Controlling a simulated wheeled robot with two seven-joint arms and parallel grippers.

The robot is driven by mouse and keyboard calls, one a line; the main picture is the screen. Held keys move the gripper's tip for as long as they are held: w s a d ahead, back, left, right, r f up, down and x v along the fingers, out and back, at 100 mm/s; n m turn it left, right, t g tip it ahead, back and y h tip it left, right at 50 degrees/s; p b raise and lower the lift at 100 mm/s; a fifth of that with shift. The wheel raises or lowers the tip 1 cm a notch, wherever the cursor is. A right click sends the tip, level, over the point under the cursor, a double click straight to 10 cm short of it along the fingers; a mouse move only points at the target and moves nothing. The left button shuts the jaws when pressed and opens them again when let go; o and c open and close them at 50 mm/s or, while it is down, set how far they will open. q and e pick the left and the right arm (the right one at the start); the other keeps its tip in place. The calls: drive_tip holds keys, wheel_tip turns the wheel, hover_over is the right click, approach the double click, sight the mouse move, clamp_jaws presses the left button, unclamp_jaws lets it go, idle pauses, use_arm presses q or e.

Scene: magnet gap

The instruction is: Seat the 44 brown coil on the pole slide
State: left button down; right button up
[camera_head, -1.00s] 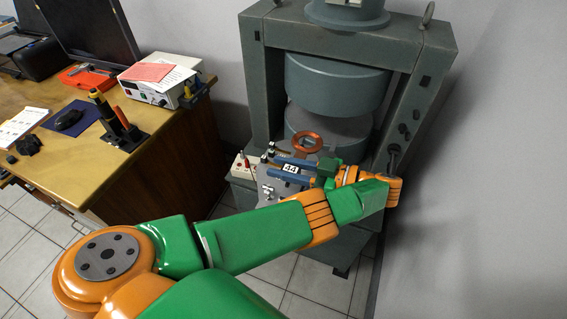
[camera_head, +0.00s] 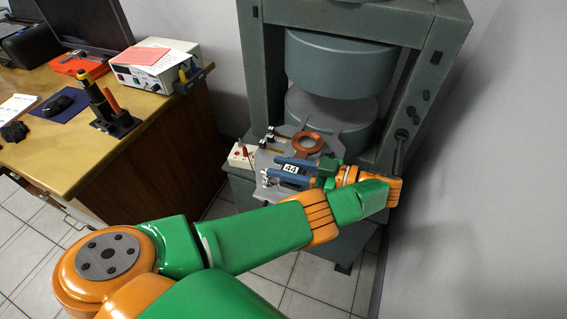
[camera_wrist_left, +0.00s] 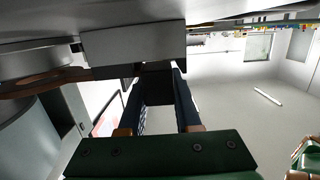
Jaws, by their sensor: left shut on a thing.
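The brown coil (camera_head: 297,147) is a flat copper-brown ring, in front of the lower pole in the head view. A white tag reading 44 (camera_head: 290,168) shows by its near side. My left gripper (camera_head: 276,170) is shut, its blue fingers on either side of the coil's holder. In the left wrist view the fingers (camera_wrist_left: 159,100) close on a dark block under a grey piece, with the brown ring (camera_wrist_left: 42,82) at left. The grey slide plate (camera_head: 262,157) lies below the coil; I cannot tell whether they touch. My right gripper is not in view.
The grey magnet frame (camera_head: 257,60) stands behind, with an upper pole (camera_head: 338,66) and a lower pole (camera_head: 345,117). A lever (camera_head: 398,152) stands at its right. A wooden desk (camera_head: 165,130) is at left.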

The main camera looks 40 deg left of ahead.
use_arm(q)
drive_tip(key=shift+d+f, duration=0.1)
drive_tip(key=shift+f, duration=0.25)
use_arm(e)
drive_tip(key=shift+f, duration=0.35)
use_arm(q)
drive_tip(key=c, duration=0.9)
unclamp_jaws()
drive_tip(key=o, duration=0.4)
drive_tip(key=shift+a, duration=0.2)
drive_tip(key=shift+d, duration=0.1)
